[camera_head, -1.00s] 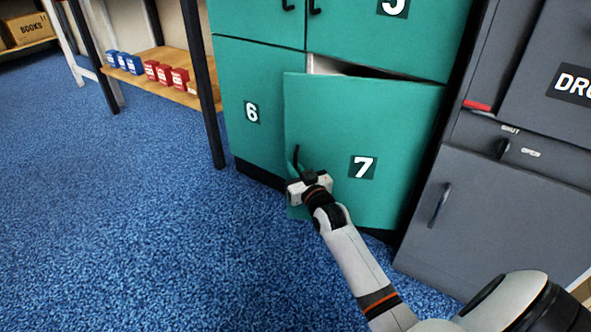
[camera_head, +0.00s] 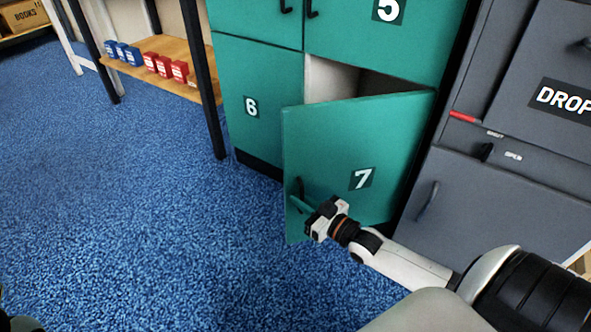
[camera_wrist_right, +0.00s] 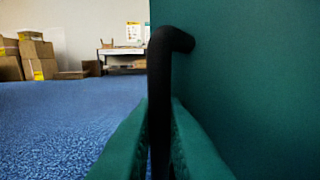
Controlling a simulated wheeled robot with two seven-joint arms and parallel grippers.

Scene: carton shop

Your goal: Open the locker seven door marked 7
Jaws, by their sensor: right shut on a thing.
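The green locker seven door (camera_head: 345,140), marked with a white 7 (camera_head: 362,178), stands ajar, swung outward on its right side. A dark opening with a pale inner wall (camera_head: 330,80) shows above and behind it. My right gripper (camera_head: 308,205) is at the black handle (camera_head: 299,190) near the door's left edge. In the right wrist view the black handle (camera_wrist_right: 160,80) runs down between the two green fingers of my right gripper (camera_wrist_right: 158,140), which are shut on it. The door face (camera_wrist_right: 245,80) fills the right of that view.
Locker 6 door (camera_head: 258,85) is shut at the left, and locker 5 door (camera_head: 400,40) is shut above. A grey drop cabinet (camera_head: 495,195) stands at the right. A shelf (camera_head: 165,65) with blue and red boxes is at the back left. The blue floor (camera_head: 140,210) in front is clear.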

